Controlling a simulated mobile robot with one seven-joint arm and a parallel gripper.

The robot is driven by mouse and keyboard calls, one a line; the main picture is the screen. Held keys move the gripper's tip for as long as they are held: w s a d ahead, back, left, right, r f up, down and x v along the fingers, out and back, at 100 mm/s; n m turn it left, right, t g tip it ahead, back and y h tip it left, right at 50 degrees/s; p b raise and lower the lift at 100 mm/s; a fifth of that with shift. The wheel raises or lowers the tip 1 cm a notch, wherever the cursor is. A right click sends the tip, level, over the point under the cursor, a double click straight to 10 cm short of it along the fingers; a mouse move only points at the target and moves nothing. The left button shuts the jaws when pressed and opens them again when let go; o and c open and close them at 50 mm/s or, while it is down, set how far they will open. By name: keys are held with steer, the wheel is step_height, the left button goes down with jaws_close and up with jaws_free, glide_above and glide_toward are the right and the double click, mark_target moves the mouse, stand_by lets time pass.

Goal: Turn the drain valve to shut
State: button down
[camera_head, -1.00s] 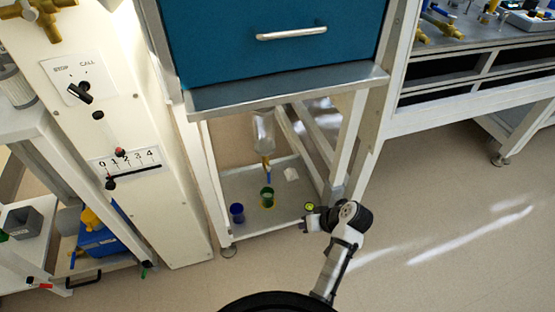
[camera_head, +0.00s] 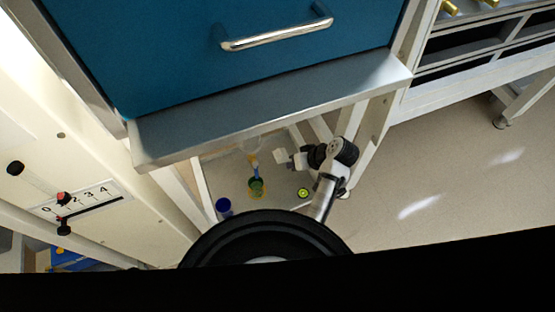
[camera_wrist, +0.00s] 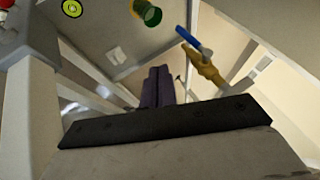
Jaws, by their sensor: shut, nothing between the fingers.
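The drain valve shows in the wrist view as a brass body (camera_wrist: 205,68) with a blue lever (camera_wrist: 193,40). The lever lies roughly along the body there; its exact angle is hard to tell. In the head view the valve (camera_head: 254,164) is small, under the steel ledge and above a green cup (camera_head: 257,187). My gripper (camera_wrist: 158,88) is shut and empty, its fingers apart from the valve, to the left of it in the wrist view. In the head view my gripper (camera_head: 283,158) is under the ledge, right of the valve.
A blue cup (camera_head: 223,205) and a yellow-green round item (camera_head: 303,192) are on the lower shelf. The steel ledge (camera_head: 270,115) and blue cabinet (camera_head: 240,50) overhang this space. White frame legs stand on both sides. Open floor (camera_head: 450,170) lies to the right.

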steer(key=w+a+f, duration=0.2)
steer(key=a+f, duration=0.5)
steer(key=a, duration=0.1)
steer(key=shift+w+a+f, duration=0.15)
steer(key=shift+a+f, duration=0.05)
steer(key=shift+a, duration=0.2)
